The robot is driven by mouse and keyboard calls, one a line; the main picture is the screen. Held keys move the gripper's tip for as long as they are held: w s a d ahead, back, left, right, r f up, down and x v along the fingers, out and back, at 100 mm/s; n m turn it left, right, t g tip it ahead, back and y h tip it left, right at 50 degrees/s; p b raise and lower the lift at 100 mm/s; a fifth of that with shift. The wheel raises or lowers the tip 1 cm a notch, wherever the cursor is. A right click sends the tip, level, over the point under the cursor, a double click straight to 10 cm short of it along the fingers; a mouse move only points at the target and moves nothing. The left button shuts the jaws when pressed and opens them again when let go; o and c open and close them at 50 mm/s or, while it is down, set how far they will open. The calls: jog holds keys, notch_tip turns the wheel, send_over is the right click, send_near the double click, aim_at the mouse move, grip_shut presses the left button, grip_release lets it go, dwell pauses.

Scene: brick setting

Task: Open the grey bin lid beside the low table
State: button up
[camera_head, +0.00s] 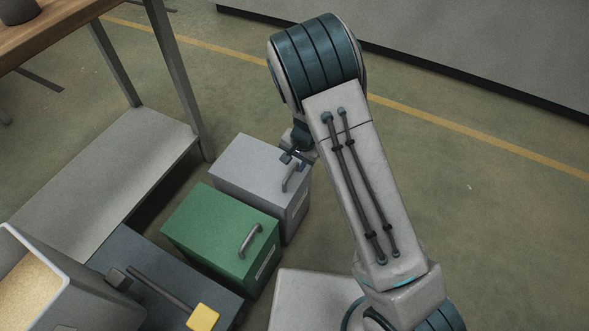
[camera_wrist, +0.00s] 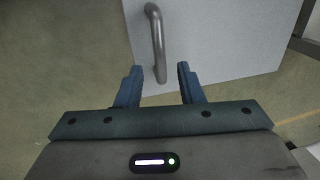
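The grey bin (camera_head: 282,213) stands on the floor beside the low table, behind the green bin. Its lid (camera_head: 252,163) lies flat and closed, with a curved grey bar handle (camera_head: 293,177) near its right edge. In the wrist view the lid (camera_wrist: 221,47) fills the upper middle and its handle (camera_wrist: 157,45) stands at the lid's left part. My gripper (camera_head: 288,157) is by the lid, partly hidden behind my arm. In the wrist view my gripper (camera_wrist: 158,72) is open, its two blue fingers apart on either side of the handle's near end. Whether they touch it cannot be told.
A green bin (camera_head: 215,225) with its own handle stands just in front. A low table (camera_head: 112,165) and a taller wood-topped table (camera_head: 55,25) are at left. A dark surface (camera_head: 150,262) carries a yellow-ended tool (camera_head: 203,317). Floor at right is clear.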

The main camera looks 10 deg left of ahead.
jog(key=shift+a+f+b, duration=0.25)
jog(key=shift+f+b, duration=0.05)
jog(key=shift+f, duration=0.95)
grip_shut()
jog(key=shift+r, duration=0.1)
